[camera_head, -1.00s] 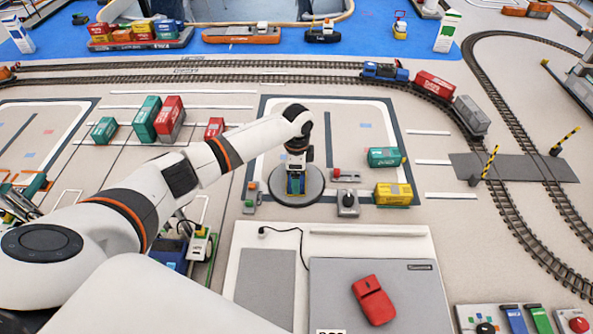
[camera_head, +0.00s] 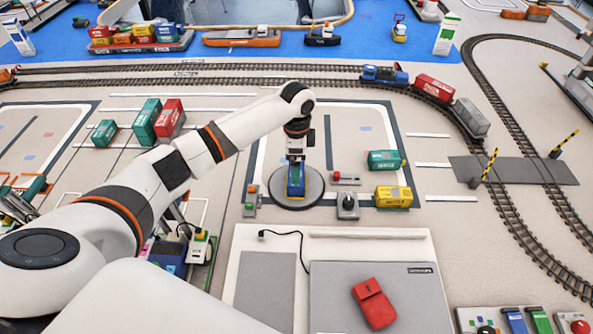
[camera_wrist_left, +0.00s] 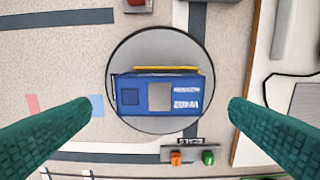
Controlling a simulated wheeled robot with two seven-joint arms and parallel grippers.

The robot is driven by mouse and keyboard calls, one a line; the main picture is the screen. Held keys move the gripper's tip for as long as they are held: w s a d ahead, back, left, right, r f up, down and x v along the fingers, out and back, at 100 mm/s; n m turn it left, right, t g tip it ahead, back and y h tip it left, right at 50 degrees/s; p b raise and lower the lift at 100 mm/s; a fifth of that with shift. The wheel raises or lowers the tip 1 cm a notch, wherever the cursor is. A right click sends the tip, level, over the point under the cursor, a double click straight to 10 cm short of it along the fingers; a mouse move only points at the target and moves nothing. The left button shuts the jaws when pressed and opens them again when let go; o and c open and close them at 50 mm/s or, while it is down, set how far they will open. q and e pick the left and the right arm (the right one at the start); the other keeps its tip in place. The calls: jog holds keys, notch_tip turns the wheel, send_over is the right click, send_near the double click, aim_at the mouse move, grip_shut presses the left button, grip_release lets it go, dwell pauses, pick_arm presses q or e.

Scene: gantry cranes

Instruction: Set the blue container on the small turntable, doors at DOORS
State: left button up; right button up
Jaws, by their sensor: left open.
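The blue container (camera_wrist_left: 158,97) lies on the small round turntable (camera_wrist_left: 160,48), with a yellow strip along one long side and a pale patch on its top. In the head view the container (camera_head: 296,186) stands on the turntable (camera_head: 316,188), below my left gripper (camera_head: 296,165). In the left wrist view the green fingers of my left gripper (camera_wrist_left: 160,115) are wide apart, either side of the container and clear of it. A small label (camera_wrist_left: 190,141) sits by the turntable's edge; its print is too small to read surely. My right gripper is out of view.
A control block with orange and green buttons (camera_wrist_left: 190,156) stands beside the turntable. A grey knob box (camera_head: 347,205), a red-topped block (camera_head: 345,178), a green container (camera_head: 385,160) and a yellow container (camera_head: 394,196) stand to the right. Rail tracks run behind.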

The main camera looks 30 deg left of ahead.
pick_arm(q)
notch_tip(320, 180, up, 6)
jog(key=shift+f, duration=0.2)
dwell(0.8)
